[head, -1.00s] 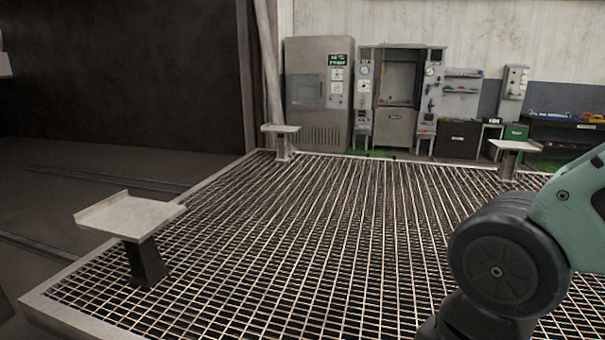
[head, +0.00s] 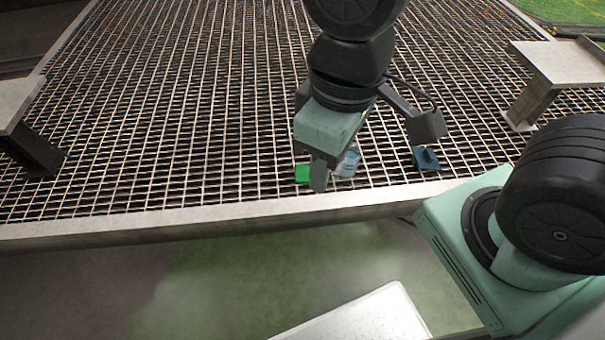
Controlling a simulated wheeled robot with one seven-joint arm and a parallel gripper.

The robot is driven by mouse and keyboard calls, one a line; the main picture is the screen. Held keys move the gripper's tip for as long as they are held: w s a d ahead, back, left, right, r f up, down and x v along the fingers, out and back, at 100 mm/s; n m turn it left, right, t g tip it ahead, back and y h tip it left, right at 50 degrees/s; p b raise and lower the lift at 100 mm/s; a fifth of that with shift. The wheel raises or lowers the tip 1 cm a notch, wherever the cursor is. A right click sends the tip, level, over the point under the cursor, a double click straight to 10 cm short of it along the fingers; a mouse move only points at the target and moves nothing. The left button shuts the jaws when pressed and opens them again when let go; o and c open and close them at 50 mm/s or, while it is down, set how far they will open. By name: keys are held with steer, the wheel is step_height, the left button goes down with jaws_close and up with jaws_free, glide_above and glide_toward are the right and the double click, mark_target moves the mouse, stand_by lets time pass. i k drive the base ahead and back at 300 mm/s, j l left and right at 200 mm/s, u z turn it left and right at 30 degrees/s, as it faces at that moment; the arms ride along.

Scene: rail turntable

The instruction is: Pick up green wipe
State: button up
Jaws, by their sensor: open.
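The green wipe (head: 302,174) is a small bright green patch on the metal grating near its front edge, in the head view. My gripper (head: 319,180) points down over the grating, just right of the wipe in the picture. Its finger covers part of the wipe's right side. The gripper is open and nothing shows held in it. I cannot tell its height above the wipe or whether they touch.
A clear bottle with a bluish label (head: 348,162) is close right of my gripper. A dark blue object (head: 426,159) lies farther right on the grating (head: 180,130). Metal stands (head: 565,62) are at the left and right. The left grating is clear.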

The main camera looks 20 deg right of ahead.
mark_target(301, 171)
steer(key=z, duration=1.4)
steer(key=k, duration=0.35)
